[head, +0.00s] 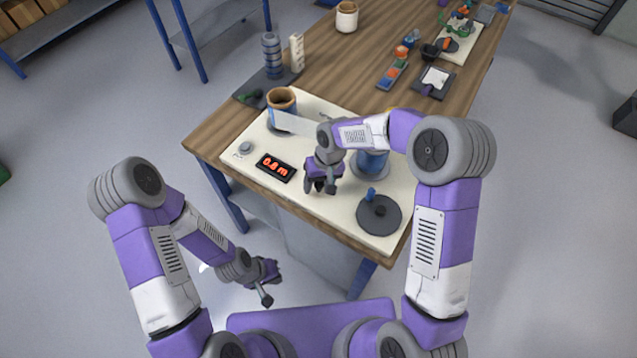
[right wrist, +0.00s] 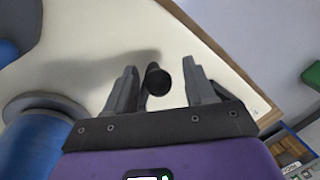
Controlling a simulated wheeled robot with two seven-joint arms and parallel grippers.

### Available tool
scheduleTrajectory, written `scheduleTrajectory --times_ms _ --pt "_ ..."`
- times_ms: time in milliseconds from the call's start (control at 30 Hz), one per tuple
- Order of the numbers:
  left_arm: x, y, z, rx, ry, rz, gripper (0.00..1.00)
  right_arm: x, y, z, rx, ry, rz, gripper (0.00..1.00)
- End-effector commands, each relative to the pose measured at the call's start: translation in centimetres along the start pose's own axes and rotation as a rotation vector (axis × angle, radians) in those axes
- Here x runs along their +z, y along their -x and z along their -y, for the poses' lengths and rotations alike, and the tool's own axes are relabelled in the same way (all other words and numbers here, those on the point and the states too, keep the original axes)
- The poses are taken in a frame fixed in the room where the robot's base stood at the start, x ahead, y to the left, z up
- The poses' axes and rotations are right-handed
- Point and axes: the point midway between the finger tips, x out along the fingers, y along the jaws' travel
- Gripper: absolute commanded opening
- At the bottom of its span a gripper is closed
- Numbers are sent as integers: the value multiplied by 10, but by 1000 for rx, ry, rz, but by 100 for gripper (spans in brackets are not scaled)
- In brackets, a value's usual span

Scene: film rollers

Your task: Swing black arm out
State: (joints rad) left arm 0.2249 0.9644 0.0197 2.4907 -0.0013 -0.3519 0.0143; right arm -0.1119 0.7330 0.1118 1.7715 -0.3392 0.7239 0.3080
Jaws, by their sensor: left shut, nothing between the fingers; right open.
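A cream board (head: 335,210) on the table carries the rollers. My right gripper (head: 318,187) is low over the board's middle, left of a blue roller (head: 373,161). In the right wrist view its fingers (right wrist: 165,85) are open, on either side of a round black knob (right wrist: 157,80), with gaps visible. The knob looks like part of the black arm; the rest of that arm is hidden or cannot be made out. My left gripper (head: 273,272) is shut and empty, off the table's front.
The board also holds a red display (head: 276,167) reading 0.8 m, a grey button (head: 245,148) and a dark disc (head: 379,215) with a blue handle. Blue stacked spools (head: 272,55) and a white jar (head: 347,17) stand behind. The table's middle is mostly clear.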

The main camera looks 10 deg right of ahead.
Motion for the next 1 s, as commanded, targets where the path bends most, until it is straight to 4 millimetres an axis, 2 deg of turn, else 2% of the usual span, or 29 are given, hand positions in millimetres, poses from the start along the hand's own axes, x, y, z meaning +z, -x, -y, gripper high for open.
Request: scheduleTrajectory --times_ms 233,500,700,1000 --pt "0 1 -1 0 0 0 0 1 6 -1 2 -3 3 54" --pt "0 9 -4 0 0 0 0 0 50 0 0 -2 -1 54" --pt "0 12 -5 0 0 0 0 0 72 0 0 -1 0 54" --pt "0 12 -5 0 0 0 0 0 75 -1 0 -1 1 54"
